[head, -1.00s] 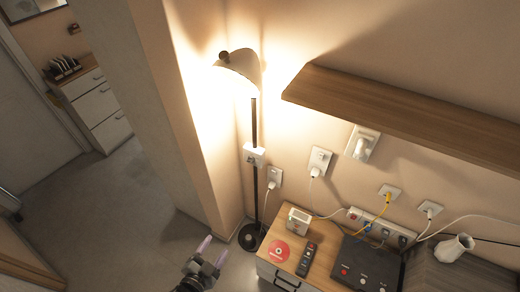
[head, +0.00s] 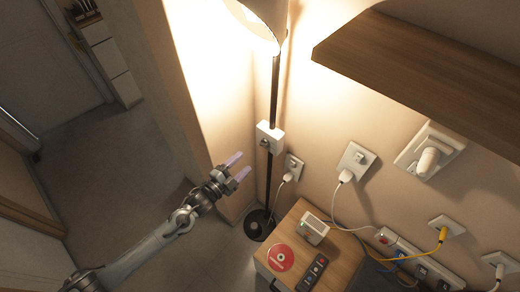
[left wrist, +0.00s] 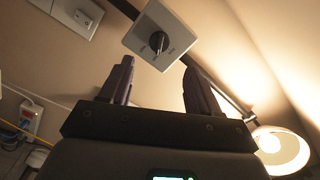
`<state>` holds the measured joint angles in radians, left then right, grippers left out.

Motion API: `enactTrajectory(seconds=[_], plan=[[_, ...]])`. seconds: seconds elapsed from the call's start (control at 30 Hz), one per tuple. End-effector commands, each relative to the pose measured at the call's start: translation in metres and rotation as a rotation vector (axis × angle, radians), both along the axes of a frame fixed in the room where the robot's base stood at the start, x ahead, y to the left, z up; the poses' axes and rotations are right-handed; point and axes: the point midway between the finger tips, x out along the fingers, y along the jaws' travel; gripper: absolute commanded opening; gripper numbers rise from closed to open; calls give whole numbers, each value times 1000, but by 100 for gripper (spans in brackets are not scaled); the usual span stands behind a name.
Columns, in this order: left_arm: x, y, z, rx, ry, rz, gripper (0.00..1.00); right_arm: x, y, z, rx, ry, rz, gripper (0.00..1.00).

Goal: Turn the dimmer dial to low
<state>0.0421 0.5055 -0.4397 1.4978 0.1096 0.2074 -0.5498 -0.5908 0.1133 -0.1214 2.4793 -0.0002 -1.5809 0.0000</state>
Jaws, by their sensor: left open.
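The dimmer is a white box (head: 271,138) on the black pole of a lit floor lamp (head: 258,22). Its small dark dial (head: 264,143) faces left in the head view. In the left wrist view the box (left wrist: 143,27) is close, with the black dial (left wrist: 158,42) at its centre and small markings too tiny to read. My left gripper (head: 239,166) is open and empty, to the lower left of the box and apart from it. In the left wrist view its fingers (left wrist: 157,66) point toward the dial, one on either side. My right gripper is not in view.
A wooden cabinet (head: 325,244) holds a red disc (head: 280,257), a remote (head: 313,271) and a small white device (head: 314,229). Wall sockets with plugs and cables line the wall at right. A wooden shelf (head: 420,70) juts out above. Floor left of the arm is clear.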

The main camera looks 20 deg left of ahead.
Motion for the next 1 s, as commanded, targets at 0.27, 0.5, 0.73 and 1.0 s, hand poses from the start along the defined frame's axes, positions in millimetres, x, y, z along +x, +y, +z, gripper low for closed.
enactTrajectory(seconds=[0.27,0.5,0.73,1.0], plan=[[39,-15,1,-2,-1,1,62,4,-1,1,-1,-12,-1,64],[73,-28,1,-1,0,-1,62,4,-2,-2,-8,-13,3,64],[90,-34,0,-2,1,1,62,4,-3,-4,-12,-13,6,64],[93,-35,0,-1,1,0,62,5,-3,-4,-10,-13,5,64]])
